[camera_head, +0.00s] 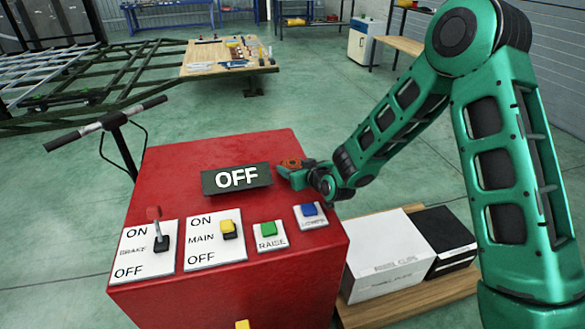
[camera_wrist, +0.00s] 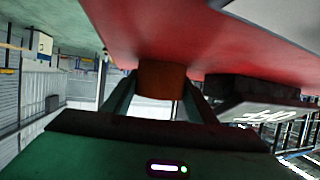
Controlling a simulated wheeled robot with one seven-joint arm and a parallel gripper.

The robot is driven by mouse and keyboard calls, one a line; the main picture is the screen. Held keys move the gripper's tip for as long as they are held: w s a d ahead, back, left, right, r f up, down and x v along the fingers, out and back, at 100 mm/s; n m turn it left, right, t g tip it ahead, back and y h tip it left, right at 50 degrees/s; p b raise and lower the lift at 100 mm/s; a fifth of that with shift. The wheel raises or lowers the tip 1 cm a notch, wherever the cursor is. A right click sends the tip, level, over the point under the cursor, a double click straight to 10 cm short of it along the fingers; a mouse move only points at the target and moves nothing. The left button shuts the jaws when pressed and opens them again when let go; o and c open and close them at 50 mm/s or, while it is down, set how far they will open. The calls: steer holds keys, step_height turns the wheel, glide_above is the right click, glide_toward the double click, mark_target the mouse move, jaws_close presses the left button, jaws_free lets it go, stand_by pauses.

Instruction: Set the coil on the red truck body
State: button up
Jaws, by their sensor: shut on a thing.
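The red truck body (camera_head: 205,275) stands in front of me, with its sloped red top across the middle of the head view. In the wrist view its red surface (camera_wrist: 150,35) fills the upper part. My gripper (camera_head: 292,170) is low at the right far edge of the top, right of the OFF sign. It is shut on the orange-brown coil (camera_head: 291,162). In the wrist view the coil (camera_wrist: 162,80) sits between the two fingers, against or very near the red surface; I cannot tell whether it touches. The fingers partly hide the coil.
The black OFF sign (camera_head: 237,179) stands close left of my gripper. Brake, main, raise (camera_head: 268,229) and lower (camera_head: 308,210) controls line the near side. White (camera_head: 388,255) and black (camera_head: 440,240) boxes sit at the right. A wooden board (camera_head: 228,56) with tools lies behind.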

steer(key=o, duration=1.2)
steer(key=v, duration=1.2)
